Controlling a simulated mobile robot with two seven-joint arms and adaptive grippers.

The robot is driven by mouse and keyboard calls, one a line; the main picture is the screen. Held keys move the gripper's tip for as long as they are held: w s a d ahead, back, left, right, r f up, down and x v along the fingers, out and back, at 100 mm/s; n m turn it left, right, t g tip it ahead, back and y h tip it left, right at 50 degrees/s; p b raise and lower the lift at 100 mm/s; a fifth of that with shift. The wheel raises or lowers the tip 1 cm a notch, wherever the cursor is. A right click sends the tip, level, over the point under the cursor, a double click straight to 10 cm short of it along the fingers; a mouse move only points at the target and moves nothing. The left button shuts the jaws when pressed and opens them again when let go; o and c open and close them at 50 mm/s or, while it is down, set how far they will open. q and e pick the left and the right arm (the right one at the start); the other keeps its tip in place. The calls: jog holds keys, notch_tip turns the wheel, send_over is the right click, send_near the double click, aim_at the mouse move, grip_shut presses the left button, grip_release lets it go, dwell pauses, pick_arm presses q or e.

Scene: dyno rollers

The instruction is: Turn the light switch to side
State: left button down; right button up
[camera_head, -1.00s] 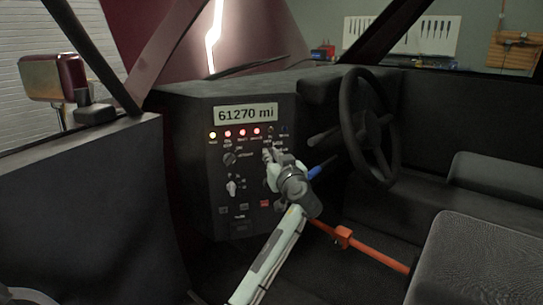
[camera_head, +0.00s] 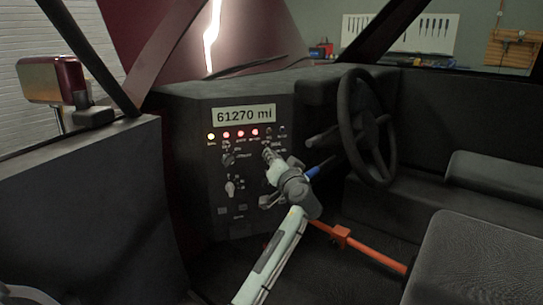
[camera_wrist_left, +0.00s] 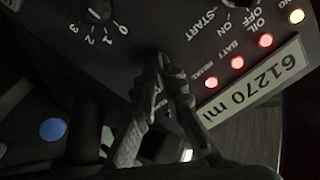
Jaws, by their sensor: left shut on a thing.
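The dashboard panel (camera_head: 207,200) stands in the middle of the head view, with knobs and labels under a mileage display (camera_head: 243,115). My left gripper (camera_head: 267,152) reaches its upper right part, below the row of lamps. In the left wrist view its fingers (camera_wrist_left: 163,66) close together against the panel, shut on a small switch. The fingers hide this switch, so its turn angle cannot be told. I take it for the light switch. My right gripper is not in view.
A knob marked 0 to 3 (camera_wrist_left: 97,12) and the OFF-ON-START switch are beside the fingers in the left wrist view. The steering wheel (camera_head: 345,120) stands close on the right. An orange bar (camera_head: 375,257) runs low beside my arm. Seats lie at right.

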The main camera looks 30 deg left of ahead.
pick_arm(q)
jog(key=shift+a+r+m, duration=0.1)
jog(key=shift+r+m, duration=0.1)
jog(key=shift+m, duration=0.3)
jog(key=c, duration=1.7)
grip_release()
jog(key=shift+o, duration=0.5)
jog(key=shift+w, duration=0.1)
jog(key=shift+f, duration=0.1)
jog(key=v, duration=1.2)
